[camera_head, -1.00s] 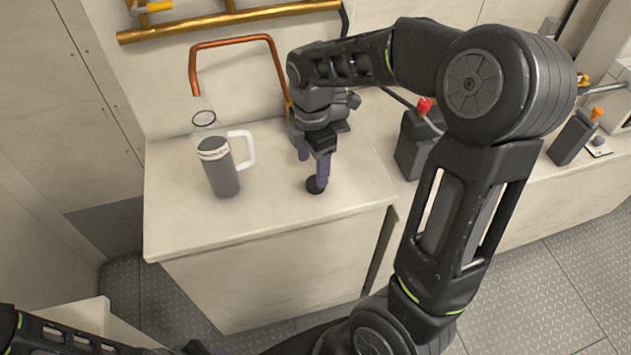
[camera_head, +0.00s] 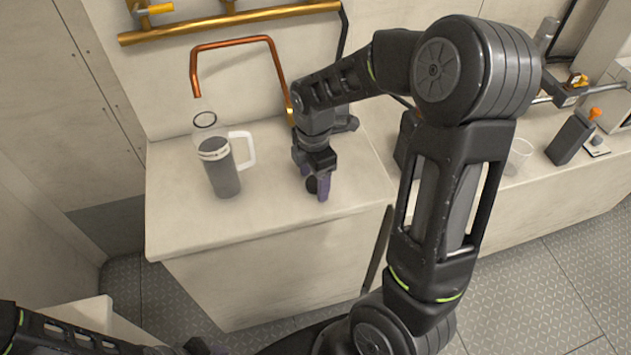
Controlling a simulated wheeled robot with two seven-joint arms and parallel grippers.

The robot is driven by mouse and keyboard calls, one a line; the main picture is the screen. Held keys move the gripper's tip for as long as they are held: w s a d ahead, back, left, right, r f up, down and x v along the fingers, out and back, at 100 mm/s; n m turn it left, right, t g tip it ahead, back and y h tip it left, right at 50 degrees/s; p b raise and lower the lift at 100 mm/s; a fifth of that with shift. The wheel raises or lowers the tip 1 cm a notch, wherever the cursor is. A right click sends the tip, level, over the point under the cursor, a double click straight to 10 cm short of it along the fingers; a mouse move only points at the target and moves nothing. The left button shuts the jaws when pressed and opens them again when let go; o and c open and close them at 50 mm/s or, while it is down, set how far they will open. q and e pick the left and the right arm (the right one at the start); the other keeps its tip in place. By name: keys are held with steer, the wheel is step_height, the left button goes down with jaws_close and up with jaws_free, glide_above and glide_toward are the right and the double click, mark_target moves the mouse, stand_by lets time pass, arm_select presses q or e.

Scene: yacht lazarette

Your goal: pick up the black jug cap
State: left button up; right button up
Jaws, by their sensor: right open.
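The black jug cap (camera_head: 311,185) is a small dark round piece on the pale counter, right of the jug. My right gripper (camera_head: 314,184) points down over it with its two purple fingers parted. One finger is on the cap's far left side, the other on its near right side and partly in front of it. I cannot tell whether either finger touches the cap. The grey jug (camera_head: 223,178) with a white handle stands upright to the left, with a clear upper part. My left arm shows at the bottom left; its gripper is not seen.
A copper pipe (camera_head: 232,43) rises behind the jug, below a brass rail (camera_head: 230,18). A clear cup (camera_head: 518,156) and a dark box with an orange knob (camera_head: 570,139) stand on the right-hand counter. The front left of the counter (camera_head: 190,225) is clear.

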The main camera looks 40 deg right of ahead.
steer(key=shift+c, duration=0.3)
steer(key=c, duration=1.3)
